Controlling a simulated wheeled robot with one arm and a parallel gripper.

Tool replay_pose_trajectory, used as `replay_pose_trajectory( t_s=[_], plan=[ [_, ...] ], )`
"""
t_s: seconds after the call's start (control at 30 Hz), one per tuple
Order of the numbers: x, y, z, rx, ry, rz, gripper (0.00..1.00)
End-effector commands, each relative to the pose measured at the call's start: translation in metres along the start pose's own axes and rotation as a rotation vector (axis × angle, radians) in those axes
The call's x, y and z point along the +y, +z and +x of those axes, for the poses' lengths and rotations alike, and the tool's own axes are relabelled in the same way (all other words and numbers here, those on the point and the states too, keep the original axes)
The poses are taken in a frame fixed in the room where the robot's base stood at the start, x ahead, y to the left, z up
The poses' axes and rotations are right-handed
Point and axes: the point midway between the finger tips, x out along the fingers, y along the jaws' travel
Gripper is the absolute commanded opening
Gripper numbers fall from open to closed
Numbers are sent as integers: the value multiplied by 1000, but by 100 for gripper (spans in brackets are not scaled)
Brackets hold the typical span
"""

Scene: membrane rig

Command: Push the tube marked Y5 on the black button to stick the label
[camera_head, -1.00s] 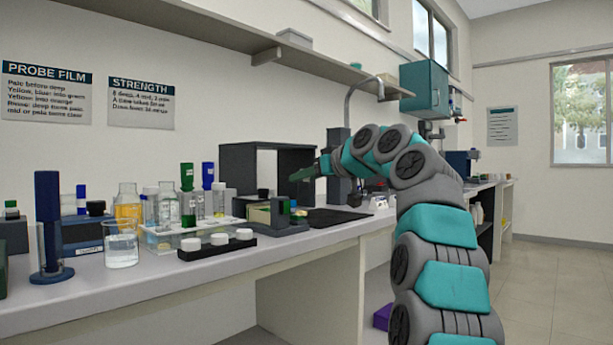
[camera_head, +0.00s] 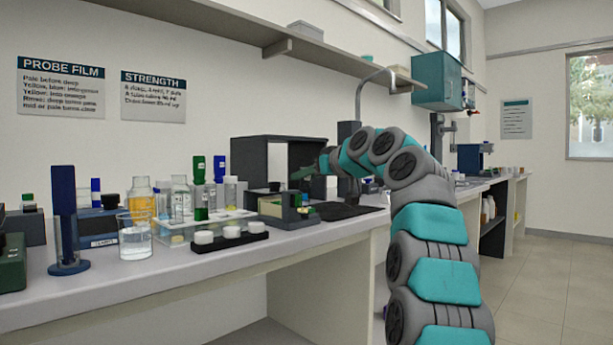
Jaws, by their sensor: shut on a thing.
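My gripper (camera_head: 304,175) is at the end of my arm, in front of the dark open-fronted box. Its jaws are shut on a small dark green thing, too small to identify as the tube marked Y5. Below it on the bench stands a low grey-green device (camera_head: 272,209) with a dark part on top; I cannot make out the black button for certain. A small green item (camera_head: 303,199) shows at the device's right end, below my gripper; I cannot tell whether they touch. No Y5 mark is readable on any tube.
A clear rack (camera_head: 205,227) with tubes and a black strip with white-capped jars (camera_head: 215,240) stand left of the device. The dark box (camera_head: 240,160) stands behind. A black mat (camera_head: 345,211) lies right.

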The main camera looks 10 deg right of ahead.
Motion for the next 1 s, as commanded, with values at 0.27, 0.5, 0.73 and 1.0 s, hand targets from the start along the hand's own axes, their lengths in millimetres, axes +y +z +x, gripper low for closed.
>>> replay_pose_trajectory(
  t_s=[0.27,0.5,0.73,1.0],
  plan=[
    [0,0,0,0,0,0,0],
    [0,0,0,0,0,0,0],
    [0,-1,2,0,0,0,0],
    [-1,-2,6,0,0,0,0]
  ],
)
